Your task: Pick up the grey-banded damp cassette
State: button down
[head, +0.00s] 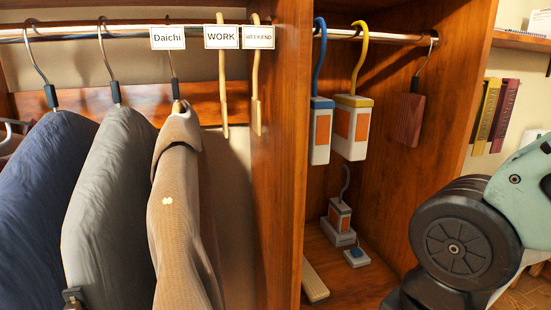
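The grey-banded damp cassette (340,217) is a small white case with a grey top band, an orange panel and a grey hook. It stands upright low in the right closet bay, in or on a grey base (339,239); I cannot tell which. Two similar cassettes hang by hooks from the rail above: one with a blue band (321,133) and one with a yellow band (351,130). My gripper is not in view; only my arm shows at the right edge, right of the bay.
A wooden divider (281,180) bounds the bay's left side. A small grey block with a blue knob (356,256) is beside the base; a pale strip (314,283) lies in front. A reddish wood block (408,119) hangs right. Garments (105,190) fill the left bay.

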aim_at(339, 215)
jog(key=i+l+u, duration=0.15)
jog(key=l, duration=0.25)
jog(key=i+l+u, duration=0.2)
jog(key=l, duration=0.15)
jog(key=l+u, duration=0.15)
jog(key=l, duration=0.25)
